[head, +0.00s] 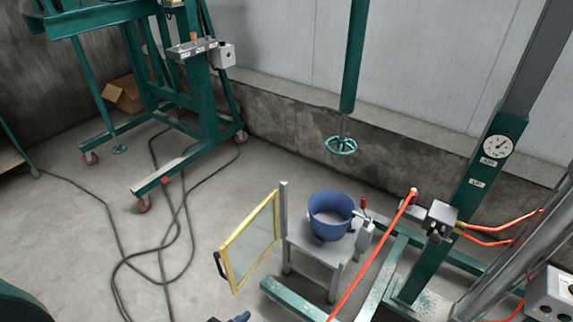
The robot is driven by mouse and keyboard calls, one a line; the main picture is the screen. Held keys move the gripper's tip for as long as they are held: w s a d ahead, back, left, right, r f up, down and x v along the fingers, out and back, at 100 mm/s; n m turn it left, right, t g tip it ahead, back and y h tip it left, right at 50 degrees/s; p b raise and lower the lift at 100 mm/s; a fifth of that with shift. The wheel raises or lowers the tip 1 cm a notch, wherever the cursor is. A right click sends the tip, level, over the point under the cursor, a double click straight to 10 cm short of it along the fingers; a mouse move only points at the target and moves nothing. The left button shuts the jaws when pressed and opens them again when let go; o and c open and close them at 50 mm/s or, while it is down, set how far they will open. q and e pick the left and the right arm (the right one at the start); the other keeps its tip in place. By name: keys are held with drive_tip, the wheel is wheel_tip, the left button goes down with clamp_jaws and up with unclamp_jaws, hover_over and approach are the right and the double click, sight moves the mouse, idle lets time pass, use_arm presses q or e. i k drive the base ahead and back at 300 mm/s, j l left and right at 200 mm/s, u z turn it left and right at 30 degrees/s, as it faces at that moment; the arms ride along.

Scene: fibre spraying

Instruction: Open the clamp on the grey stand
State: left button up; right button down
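The grey stand (311,246) is a small table at the lower middle of the head view. A blue bucket (331,232) stands on its top. The clamp (364,213) is at the right side of the bucket, with a red handle pointing up. The clamp's jaw is too small to tell whether it presses on the bucket. A yellow-framed clear guard (249,242) with a dark handle is swung out at the stand's left. I see neither of my grippers clearly. A small dark blue part (238,318) is cut off at the bottom edge; I cannot tell what it is.
A green mixer shaft with a ringed disc (341,146) hangs above and behind the bucket. An orange hose (372,262) runs in front of the clamp's right side. A green frame with a gauge (498,146) stands right. Black cables (180,210) lie on the left floor.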

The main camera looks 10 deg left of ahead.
sight(363, 199)
drive_tip(key=j+z, duration=0.2)
drive_tip(key=z, duration=0.15)
drive_tip(key=j+z, duration=0.2)
drive_tip(key=z, duration=0.15)
drive_tip(key=j+z, duration=0.2)
drive_tip(key=j, duration=0.35)
drive_tip(key=k+j+z, duration=0.2)
drive_tip(key=j, duration=0.35)
drive_tip(key=k+j, duration=0.1)
drive_tip(key=j, duration=0.8)
drive_tip(key=k+j+z, duration=0.1)
drive_tip(key=j, duration=0.4)
drive_tip(key=k+j, duration=0.15)
drive_tip(key=j, duration=0.3)
drive_tip(key=i+j, duration=0.15)
drive_tip(key=j, duration=0.25)
drive_tip(key=i+j, duration=0.2)
drive_tip(key=j, duration=0.15)
drive_tip(key=i+j, duration=0.15)
drive_tip(key=j, duration=0.25)
drive_tip(key=i+j, duration=0.15)
drive_tip(key=j, duration=0.2)
drive_tip(key=z, duration=0.05)
